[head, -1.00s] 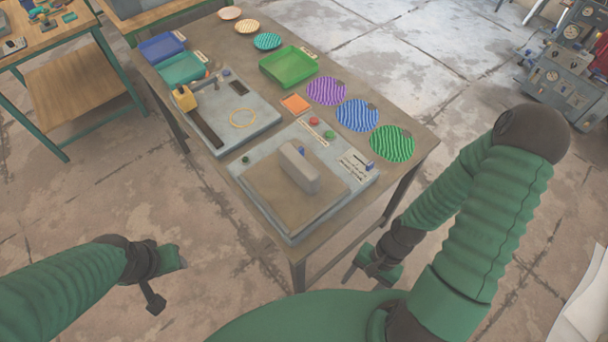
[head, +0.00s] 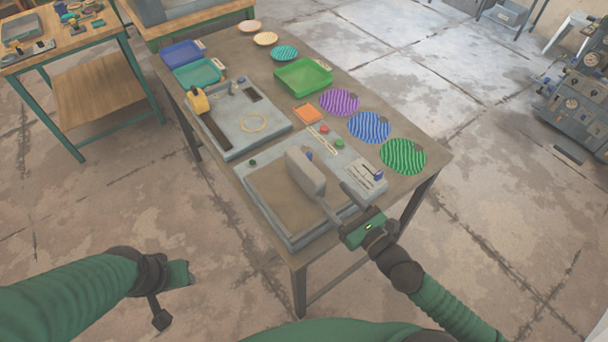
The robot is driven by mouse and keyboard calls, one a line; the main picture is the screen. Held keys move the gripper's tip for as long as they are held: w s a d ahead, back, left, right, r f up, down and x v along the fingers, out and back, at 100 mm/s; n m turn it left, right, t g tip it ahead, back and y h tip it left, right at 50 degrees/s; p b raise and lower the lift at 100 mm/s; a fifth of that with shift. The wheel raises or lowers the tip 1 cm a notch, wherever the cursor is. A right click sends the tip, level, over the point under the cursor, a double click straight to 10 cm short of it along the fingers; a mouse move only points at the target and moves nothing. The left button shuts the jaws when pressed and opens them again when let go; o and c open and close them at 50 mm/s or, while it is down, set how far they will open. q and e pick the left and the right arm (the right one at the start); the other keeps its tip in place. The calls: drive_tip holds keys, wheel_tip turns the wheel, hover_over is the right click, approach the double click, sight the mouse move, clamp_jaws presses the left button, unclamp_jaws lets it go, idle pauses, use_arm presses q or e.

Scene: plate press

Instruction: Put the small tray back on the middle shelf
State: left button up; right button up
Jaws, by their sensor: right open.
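Three rectangular trays lie on the work table (head: 228,50): a blue tray (head: 183,52), a teal tray (head: 198,72) and a larger green tray (head: 303,75). I cannot tell which is the small tray, and no middle shelf is clearly identifiable. My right gripper (head: 334,198) is open, over the front press plate, its fingers close to the grey block handle (head: 304,172). I cannot tell whether they touch it. My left gripper (head: 176,296) is over the floor, left of the table and apart from it. Its jaws are unclear.
Purple (head: 340,101), blue (head: 369,127) and green (head: 403,156) patterned plates line the table's right side. A rear press unit (head: 240,120) has a yellow part (head: 199,102). A side bench with a wooden lower shelf (head: 105,95) stands left.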

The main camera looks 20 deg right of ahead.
sight(305, 164)
drive_tip(key=shift+w+a+f+b, duration=0.5)
drive_tip(key=shift+w+f+b, duration=0.05)
drive_tip(key=shift+w+b, duration=0.25)
drive_tip(key=shift+w+a+r, duration=0.35)
drive_tip(key=shift+w+r, duration=0.2)
drive_tip(key=shift+w, duration=0.25)
drive_tip(key=p+x, duration=0.1)
drive_tip(key=x, duration=0.5)
drive_tip(key=f+p+x, duration=0.1)
drive_tip(key=x, duration=0.2)
drive_tip(key=shift+w+d+p, duration=0.15)
drive_tip(key=shift+w+p, duration=0.15)
drive_tip(key=shift+w, duration=0.1)
drive_tip(key=shift+w+f, duration=0.1)
drive_tip(key=shift+w, duration=0.15)
drive_tip(key=shift+s, duration=0.1)
drive_tip(key=shift+c, duration=1.1)
use_arm(q)
drive_tip(key=shift+a+f, duration=0.1)
drive_tip(key=shift+f, duration=0.2)
use_arm(e)
clamp_jaws()
